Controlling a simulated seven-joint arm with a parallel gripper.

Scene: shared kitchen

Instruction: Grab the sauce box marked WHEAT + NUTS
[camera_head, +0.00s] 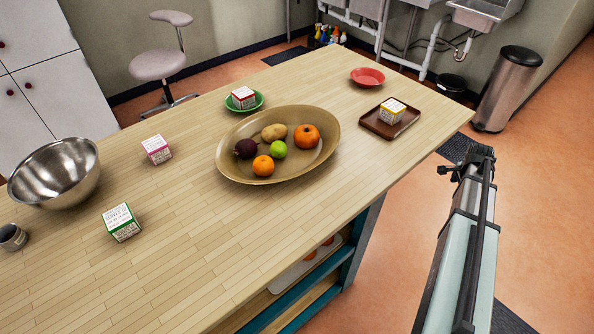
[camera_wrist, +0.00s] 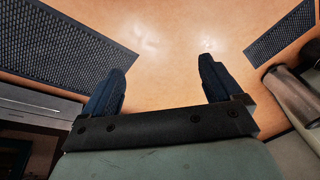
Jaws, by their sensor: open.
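Several small sauce boxes stand on the wooden table (camera_head: 190,250) in the head view. A green-edged box (camera_head: 121,222) is at the front left. A pink-edged box (camera_head: 156,149) is behind it. A red-edged box (camera_head: 243,97) sits on a green plate (camera_head: 233,107). A yellow-edged box (camera_head: 391,110) sits on a brown tray (camera_head: 372,124) at the right. The print is too small to tell which one reads WHEAT + NUTS. My gripper (camera_wrist: 157,88) is open and empty in the wrist view, over the floor, away from the boxes.
A large oval bowl (camera_head: 228,160) with fruit and vegetables fills the table's middle. A metal bowl (camera_head: 55,172) and a grey cup (camera_head: 12,237) stand at the left, a red plate (camera_head: 367,77) at the back. The front of the tabletop is clear.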

